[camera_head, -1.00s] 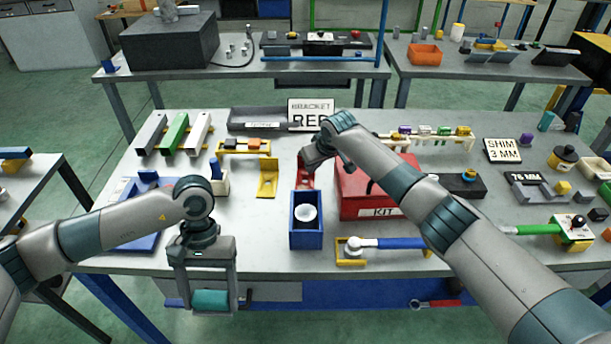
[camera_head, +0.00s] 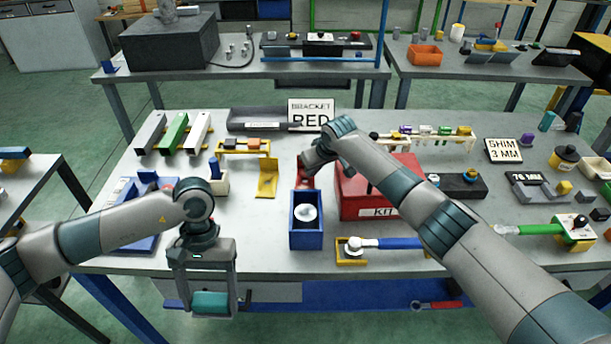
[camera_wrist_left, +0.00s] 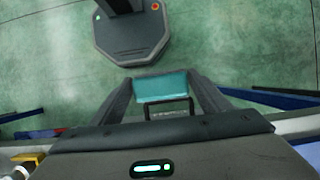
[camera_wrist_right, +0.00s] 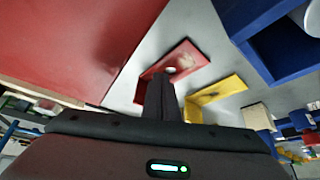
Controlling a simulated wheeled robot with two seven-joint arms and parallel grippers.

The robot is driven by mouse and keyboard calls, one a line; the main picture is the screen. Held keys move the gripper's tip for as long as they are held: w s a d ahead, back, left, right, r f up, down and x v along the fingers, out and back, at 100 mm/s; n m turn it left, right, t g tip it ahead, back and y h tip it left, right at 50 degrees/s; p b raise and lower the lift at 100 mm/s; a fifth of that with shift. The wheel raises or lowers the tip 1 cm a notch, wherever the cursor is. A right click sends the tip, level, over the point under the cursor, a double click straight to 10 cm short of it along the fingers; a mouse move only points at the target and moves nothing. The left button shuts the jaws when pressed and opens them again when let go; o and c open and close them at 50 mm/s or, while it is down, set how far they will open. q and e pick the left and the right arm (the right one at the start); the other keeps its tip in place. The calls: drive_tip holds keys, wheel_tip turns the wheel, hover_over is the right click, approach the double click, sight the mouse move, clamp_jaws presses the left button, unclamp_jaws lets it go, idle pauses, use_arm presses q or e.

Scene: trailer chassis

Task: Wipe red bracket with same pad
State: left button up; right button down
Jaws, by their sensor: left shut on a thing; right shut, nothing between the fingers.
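The red bracket (camera_head: 303,185) lies on the bench behind the blue box, partly hidden by my right gripper. In the right wrist view the bracket (camera_wrist_right: 187,59) is L-shaped, with a pale brownish smudge on its face. My right gripper (camera_wrist_right: 160,88) is shut and empty, its fingertips at the bracket's near end; I cannot tell whether they touch. My left gripper (camera_head: 210,303) is shut on a teal pad (camera_wrist_left: 160,86), held in front of the bench's front edge, away from the bracket.
The blue box (camera_head: 305,243) holds a white round thing. The red kit box (camera_head: 352,195) stands just right of the bracket and a yellow bracket (camera_head: 267,180) just left. The "BRACKET RED" sign (camera_head: 311,114) stands behind. Some bench surface left of the blue box is clear.

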use_arm(q)
drive_tip(key=shift+f+b, duration=0.3)
drive_tip(key=shift+f, duration=0.05)
use_arm(e)
drive_tip(key=shift+f, duration=0.6)
use_arm(q)
drive_tip(key=shift+r, duration=0.1)
use_arm(e)
drive_tip(key=shift+r, duration=0.1)
use_arm(q)
drive_tip(key=shift+r+p, duration=2.8)
drive_tip(key=shift+p, duration=0.1)
use_arm(e)
drive_tip(key=shift+r, duration=2.95)
use_arm(q)
drive_tip(key=shift+f+b, duration=1.55)
use_arm(e)
wheel_tip(320, 180, up, 10)
drive_tip(key=r, duration=0.1)
hover_over(313, 181)
drive_tip(key=s+d, duration=0.3)
drive_tip(key=s, duration=0.2)
drive_tip(key=shift+a+f, duration=0.15)
drive_tip(key=shift+f, duration=0.1)
use_arm(q)
drive_tip(key=shift+s, duration=0.1)
use_arm(e)
drive_tip(key=shift+s+f, duration=0.1)
